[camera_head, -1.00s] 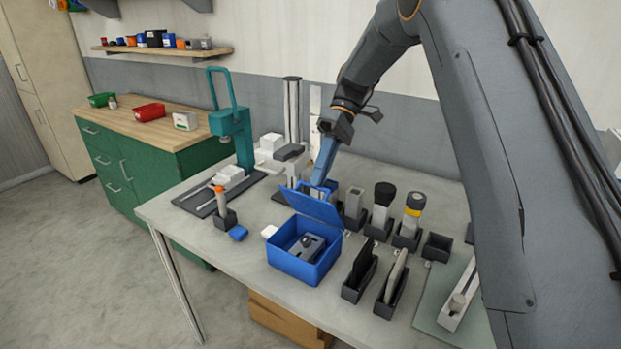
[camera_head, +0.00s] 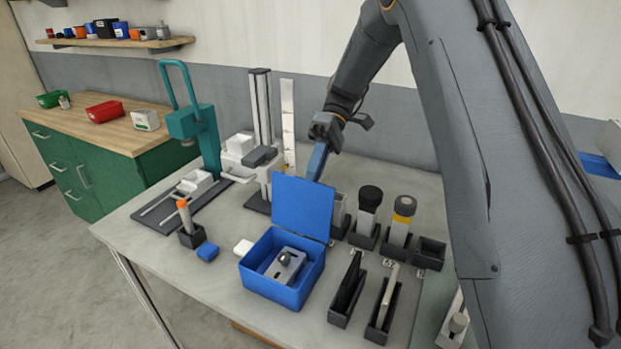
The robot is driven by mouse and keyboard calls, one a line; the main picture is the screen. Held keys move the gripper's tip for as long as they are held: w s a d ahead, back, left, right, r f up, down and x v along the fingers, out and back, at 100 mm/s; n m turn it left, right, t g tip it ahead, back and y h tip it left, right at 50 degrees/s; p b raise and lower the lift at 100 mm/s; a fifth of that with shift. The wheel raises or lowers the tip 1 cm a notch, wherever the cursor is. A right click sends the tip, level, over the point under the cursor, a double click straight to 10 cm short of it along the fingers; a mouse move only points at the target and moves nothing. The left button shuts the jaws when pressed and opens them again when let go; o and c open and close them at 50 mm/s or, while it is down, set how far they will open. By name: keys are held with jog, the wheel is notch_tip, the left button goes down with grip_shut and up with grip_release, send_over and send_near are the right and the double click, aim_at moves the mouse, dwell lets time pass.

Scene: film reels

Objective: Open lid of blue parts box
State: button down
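The blue parts box (camera_head: 273,290) stands on the grey workbench with its lid (camera_head: 302,207) raised roughly upright along its back edge. A grey metal part with a dark knob (camera_head: 285,265) lies inside the box. My gripper (camera_head: 317,165) is behind the upper edge of the lid, with its blue finger part pointing down. The lid hides the fingertips, so I cannot tell whether they touch it or are open or shut.
Dark holders with tools (camera_head: 366,217) stand right of the box, with two slotted holders (camera_head: 381,311) in front of them. A small blue block (camera_head: 207,251) and a holder with an orange-tipped tool (camera_head: 190,229) are to the left. A teal press (camera_head: 195,124) stands behind.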

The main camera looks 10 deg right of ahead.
jog(key=shift+a, duration=0.1)
jog(key=c, duration=1.9)
grip_release()
jog(key=shift+w, duration=0.1)
jog(key=shift+o, duration=0.2)
jog(key=b+v, duration=0.3)
jog(key=v, duration=0.4)
jog(key=shift+w+d+r, duration=0.2)
jog(key=shift+w+r, duration=0.05)
